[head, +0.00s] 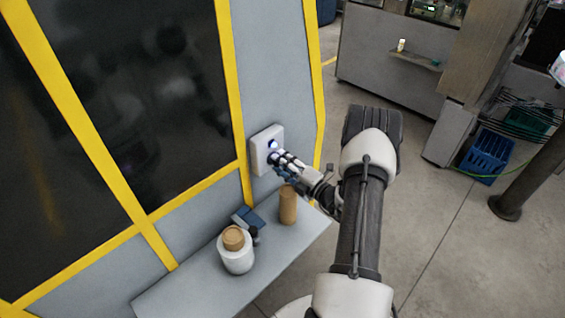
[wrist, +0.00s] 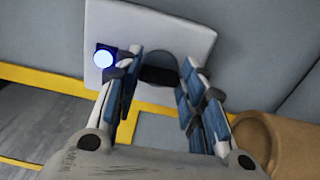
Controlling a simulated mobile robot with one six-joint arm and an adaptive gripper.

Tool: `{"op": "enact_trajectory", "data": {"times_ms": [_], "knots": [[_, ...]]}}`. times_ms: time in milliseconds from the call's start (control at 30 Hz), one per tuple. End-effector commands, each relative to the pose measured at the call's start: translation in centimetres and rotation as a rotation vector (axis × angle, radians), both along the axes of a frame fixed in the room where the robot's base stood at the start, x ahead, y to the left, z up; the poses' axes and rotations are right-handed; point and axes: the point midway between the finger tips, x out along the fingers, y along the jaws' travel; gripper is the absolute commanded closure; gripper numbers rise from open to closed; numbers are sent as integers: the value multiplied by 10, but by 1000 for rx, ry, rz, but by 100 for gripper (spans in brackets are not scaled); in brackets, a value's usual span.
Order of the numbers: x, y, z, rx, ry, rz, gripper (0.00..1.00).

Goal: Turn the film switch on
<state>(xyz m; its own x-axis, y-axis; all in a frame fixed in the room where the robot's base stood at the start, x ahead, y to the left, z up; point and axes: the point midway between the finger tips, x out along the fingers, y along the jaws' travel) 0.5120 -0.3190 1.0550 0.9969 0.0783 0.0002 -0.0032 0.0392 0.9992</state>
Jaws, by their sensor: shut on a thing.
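The film switch is a white plate (head: 259,153) on the grey machine wall, with a glowing white-blue light (head: 272,144) near its top. The wrist view shows the plate (wrist: 200,40) filling the upper middle, its lit lamp (wrist: 103,58) at the left and a dark round knob (wrist: 158,66) in the middle. My gripper (head: 278,159) is at the plate. In the wrist view its blue-padded fingers (wrist: 158,82) stand on either side of the knob and are shut on it. The fingers partly cover the knob's sides, and its pointing direction cannot be made out.
A grey shelf (head: 192,291) below the switch holds a white jar with a tan lid (head: 236,252), a tan cylinder (head: 288,206) and a small blue item (head: 248,218). The cylinder (wrist: 275,145) is close to my gripper at the right of the wrist view. Yellow frame bars edge the dark window.

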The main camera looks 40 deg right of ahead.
Motion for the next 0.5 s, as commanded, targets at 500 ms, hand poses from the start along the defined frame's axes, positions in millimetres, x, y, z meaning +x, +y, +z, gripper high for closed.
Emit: {"op": "enact_trajectory", "data": {"times_ms": [500], "knots": [[0, 0, 0, 56, 3, 0, 87]]}}
